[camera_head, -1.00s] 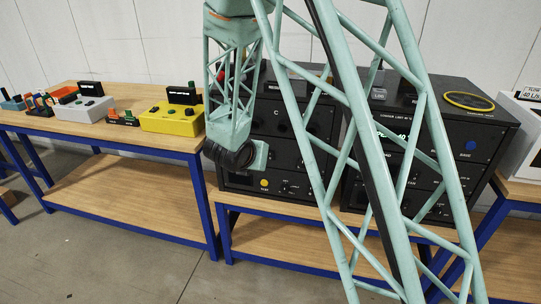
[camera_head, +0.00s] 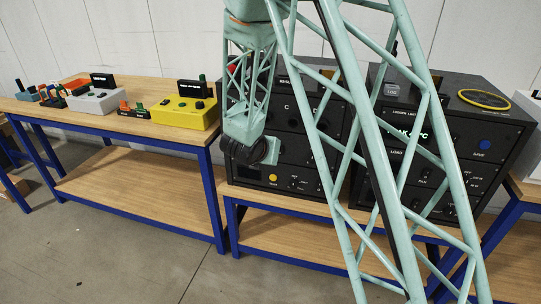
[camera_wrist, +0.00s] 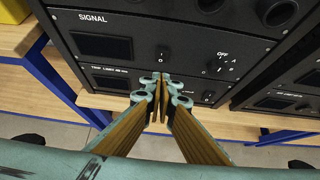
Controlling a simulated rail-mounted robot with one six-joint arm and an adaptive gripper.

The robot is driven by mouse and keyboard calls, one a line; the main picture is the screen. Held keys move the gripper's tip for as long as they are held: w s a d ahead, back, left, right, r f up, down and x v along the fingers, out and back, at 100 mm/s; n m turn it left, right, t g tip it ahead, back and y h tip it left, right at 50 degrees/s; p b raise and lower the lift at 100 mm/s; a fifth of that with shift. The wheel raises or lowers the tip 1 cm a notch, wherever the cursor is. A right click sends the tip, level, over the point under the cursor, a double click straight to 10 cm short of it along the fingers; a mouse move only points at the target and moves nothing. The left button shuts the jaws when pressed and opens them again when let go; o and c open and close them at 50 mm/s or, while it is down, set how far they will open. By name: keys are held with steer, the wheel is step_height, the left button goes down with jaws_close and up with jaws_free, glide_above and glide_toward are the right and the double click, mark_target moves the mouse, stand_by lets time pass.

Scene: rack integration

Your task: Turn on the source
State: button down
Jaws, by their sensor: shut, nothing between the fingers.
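No label reading "source" is legible in these frames. The black rack (camera_head: 485,108) stands on a wood-topped table, partly hidden behind my arm in the head view. In the wrist view, a panel marked SIGNAL (camera_wrist: 125,27) has a dark display, a rocker switch (camera_wrist: 162,55) marked I and O, and a rotary knob marked OFF (camera_wrist: 219,64). Below it, a trip limit panel (camera_wrist: 130,72) has another display and a small rocker switch (camera_wrist: 208,97). My gripper (camera_wrist: 160,80) is shut and empty, its tips in front of this lower panel; contact cannot be told.
A yellow box (camera_head: 184,113) and a grey box (camera_head: 95,103) stand on the left table. A narrow strip of bare tabletop (camera_wrist: 100,101) lies before the panels.

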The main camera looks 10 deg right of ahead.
steer(key=w+d+f+b, duration=0.1)
steer(key=w+d+f, duration=0.2)
steer(key=w, duration=0.5)
steer(key=shift+d+f, duration=0.25)
steer(key=shift+d, duration=0.35)
